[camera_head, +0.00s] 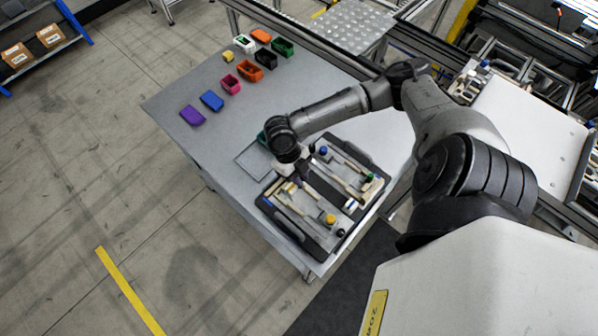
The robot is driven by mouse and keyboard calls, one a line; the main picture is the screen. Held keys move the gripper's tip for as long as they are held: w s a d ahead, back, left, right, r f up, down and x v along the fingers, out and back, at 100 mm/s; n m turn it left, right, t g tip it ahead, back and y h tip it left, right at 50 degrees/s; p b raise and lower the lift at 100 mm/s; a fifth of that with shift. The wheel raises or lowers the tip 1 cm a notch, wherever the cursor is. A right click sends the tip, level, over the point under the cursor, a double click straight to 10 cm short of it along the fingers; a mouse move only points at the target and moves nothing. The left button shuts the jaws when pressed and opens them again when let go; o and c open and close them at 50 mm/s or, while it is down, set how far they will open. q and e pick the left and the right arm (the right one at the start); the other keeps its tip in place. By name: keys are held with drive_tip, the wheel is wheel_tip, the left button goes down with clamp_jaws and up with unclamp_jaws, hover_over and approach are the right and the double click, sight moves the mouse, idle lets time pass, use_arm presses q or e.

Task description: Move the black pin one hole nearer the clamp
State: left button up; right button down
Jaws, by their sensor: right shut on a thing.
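The pallet fixture (290,231) is a dark tray on the grey table, with light rails, bars and several coloured knobs. My right gripper (304,181) points down over the left-middle part of the pallet. It is shut on a small dark thing, which I take to be the black pin; the fingers mostly hide it. A yellow-orange knob (328,218) and a blue knob (323,150) stand on the pallet. The pin holes and the clamp are too small to make out surely. My left gripper is out of view.
Several small coloured bins stand at the table's far left, among them a purple one (192,115) and a blue one (212,101). A flat grey square (255,160) lies left of the pallet. The table (225,140) between is clear.

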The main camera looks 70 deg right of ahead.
drive_tip(key=shift+f, duration=0.3)
drive_tip(key=shift+f, duration=0.35)
drive_tip(key=shift+f, duration=0.15)
drive_tip(key=c, duration=1)
unclamp_jaws()
drive_tip(key=shift+d+b, duration=0.1)
drive_tip(key=shift+b, duration=0.2)
drive_tip(key=shift+w+r, duration=0.15)
drive_tip(key=shift+r, duration=0.35)
drive_tip(key=v, duration=1.3)
drive_tip(key=shift+d, duration=0.15)
